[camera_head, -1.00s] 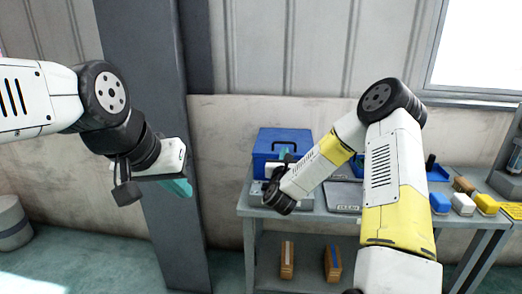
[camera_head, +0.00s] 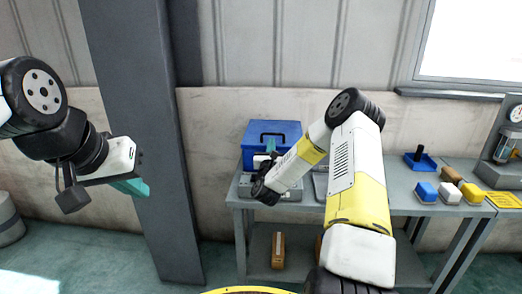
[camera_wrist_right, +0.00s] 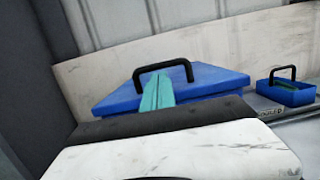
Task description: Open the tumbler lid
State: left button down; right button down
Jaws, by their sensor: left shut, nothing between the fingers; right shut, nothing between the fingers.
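No part is clearly marked as the tumbler. A blue box (camera_head: 284,132) with a black handle (camera_head: 273,137) on its closed top stands at the left end of the grey workbench. It also shows in the right wrist view (camera_wrist_right: 215,82), with its handle (camera_wrist_right: 140,76) upright. My right gripper (camera_head: 271,146) has teal fingers and is in front of the box, partly hidden by my wrist. In the right wrist view its fingers (camera_wrist_right: 157,92) are together and overlap the box and handle; contact cannot be told. My left gripper (camera_head: 137,188) is shut and empty, in the air left of the bench.
A blue tray with a black post (camera_head: 421,164) and blue, white and yellow blocks (camera_head: 449,193) lie on the right of the bench (camera_head: 401,203). A grey gauge stand with a glass vessel (camera_head: 506,146) is at the far right. A grey pillar (camera_head: 150,130) stands behind my left gripper.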

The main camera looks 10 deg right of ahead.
jog(key=shift+w+d+r, duration=0.1)
jog(key=shift+w+d, duration=0.05)
jog(key=shift+w, duration=0.25)
